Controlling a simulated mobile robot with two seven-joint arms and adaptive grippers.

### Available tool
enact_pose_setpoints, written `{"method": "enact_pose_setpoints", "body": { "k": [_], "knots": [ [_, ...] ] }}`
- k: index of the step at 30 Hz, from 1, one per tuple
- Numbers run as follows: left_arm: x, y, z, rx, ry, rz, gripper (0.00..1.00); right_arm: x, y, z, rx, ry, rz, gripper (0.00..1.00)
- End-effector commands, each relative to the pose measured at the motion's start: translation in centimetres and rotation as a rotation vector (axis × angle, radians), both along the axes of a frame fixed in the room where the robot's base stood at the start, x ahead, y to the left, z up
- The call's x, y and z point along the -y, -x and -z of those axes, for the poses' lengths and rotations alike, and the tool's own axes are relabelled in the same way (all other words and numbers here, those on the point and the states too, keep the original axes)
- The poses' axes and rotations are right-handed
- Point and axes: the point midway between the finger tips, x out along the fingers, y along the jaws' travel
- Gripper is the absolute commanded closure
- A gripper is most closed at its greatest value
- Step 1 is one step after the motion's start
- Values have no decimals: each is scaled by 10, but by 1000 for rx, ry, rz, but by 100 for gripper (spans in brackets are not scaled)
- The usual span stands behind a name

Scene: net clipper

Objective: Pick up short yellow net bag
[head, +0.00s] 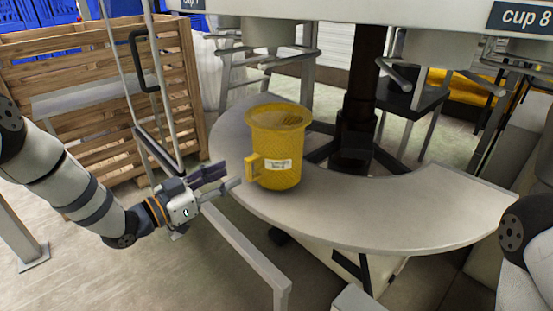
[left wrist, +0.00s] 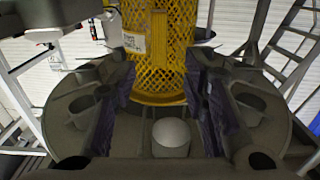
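The short yellow net bag (head: 276,150) stands upright on the curved grey table, with a wide rim, a white label and a handle (head: 253,167) on its left side. My left gripper (head: 231,175) is open and empty, just left of the bag and pointing at its handle side. In the left wrist view the net bag (left wrist: 158,50) shows ahead between the two spread dark fingers, its handle facing the camera and its top cut off. I see no contact. My right gripper is out of view.
The curved table (head: 400,212) is bare to the right of the bag. A dark column (head: 358,95) stands behind it. A wooden crate (head: 95,130) is at the back left, and a grey metal rail (head: 245,252) runs below my left gripper.

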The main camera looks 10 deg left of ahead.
Motion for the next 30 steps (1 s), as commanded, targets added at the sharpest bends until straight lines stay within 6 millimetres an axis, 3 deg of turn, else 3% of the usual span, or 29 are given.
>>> {"method": "enact_pose_setpoints", "body": {
  "k": [12, 20, 25, 30],
  "knots": [
    [41, -52, 4, -6, 0, -1, 60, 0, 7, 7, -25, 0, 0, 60],
    [44, -57, 1, -5, 0, -2, 60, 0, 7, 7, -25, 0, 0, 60],
    [44, -57, 1, -5, 0, -2, 99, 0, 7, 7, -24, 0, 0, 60],
    [44, -57, 1, -5, 0, -2, 100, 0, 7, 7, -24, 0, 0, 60]
  ]
}}
